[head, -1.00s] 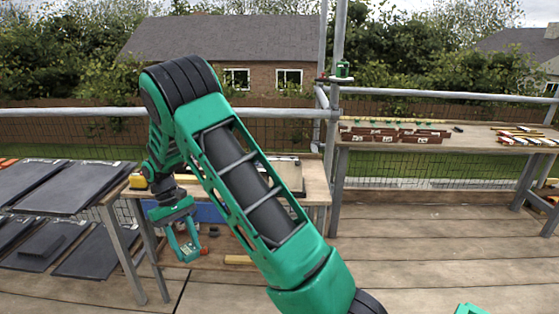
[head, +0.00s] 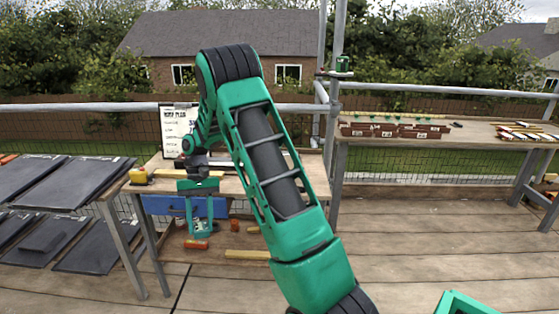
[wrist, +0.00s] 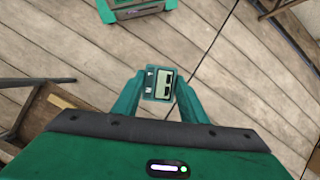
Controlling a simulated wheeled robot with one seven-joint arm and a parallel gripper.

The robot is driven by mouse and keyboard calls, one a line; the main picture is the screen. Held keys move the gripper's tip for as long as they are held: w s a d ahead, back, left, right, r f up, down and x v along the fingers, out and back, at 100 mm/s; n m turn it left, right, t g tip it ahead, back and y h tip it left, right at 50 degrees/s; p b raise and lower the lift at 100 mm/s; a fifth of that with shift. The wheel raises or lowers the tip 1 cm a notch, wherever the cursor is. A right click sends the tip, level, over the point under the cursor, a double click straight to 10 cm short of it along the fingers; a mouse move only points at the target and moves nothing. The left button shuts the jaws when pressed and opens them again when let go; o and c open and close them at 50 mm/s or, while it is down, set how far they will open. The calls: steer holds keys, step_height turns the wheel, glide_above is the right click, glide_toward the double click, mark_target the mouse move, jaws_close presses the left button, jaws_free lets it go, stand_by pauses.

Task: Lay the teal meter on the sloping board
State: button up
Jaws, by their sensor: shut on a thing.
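My gripper (head: 202,226) hangs pointing down in front of the workbench at the left of centre in the head view. It is shut on the teal meter (wrist: 158,84), a small block with a grey display and dark marks. In the wrist view the meter sits between the two teal fingertips. In the head view the meter is small and hard to make out between the fingers. I cannot pick out the sloping board with certainty; my arm covers part of the bench top.
The wooden workbench (head: 228,187) carries a yellow object (head: 138,176) and an upright plan sheet (head: 180,131). A blue drawer (head: 160,205) is below its top. Dark slates (head: 75,184) lie on racks at left. Another bench (head: 470,137) with brown trays stands right. Decking ahead is open.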

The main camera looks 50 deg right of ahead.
steer(key=s+d+r+m+t+h, duration=0.2)
steer(key=s+d+r+m+t, duration=0.1)
steer(key=d+m, duration=0.4)
steer(key=s+d+r+m+t+h, duration=0.2)
steer(key=d+r+m+t, duration=0.3)
steer(key=d, duration=0.8)
steer(key=s+d+r+m+t+h, duration=0.1)
steer(key=s+d+r+m+t, duration=0.2)
steer(key=d+r+m, duration=0.3)
steer(key=shift+s+d+m+t+h, duration=0.4)
steer(key=shift+d+m+t, duration=0.2)
steer(key=shift+d+m, duration=1.35)
steer(key=shift+d, duration=0.1)
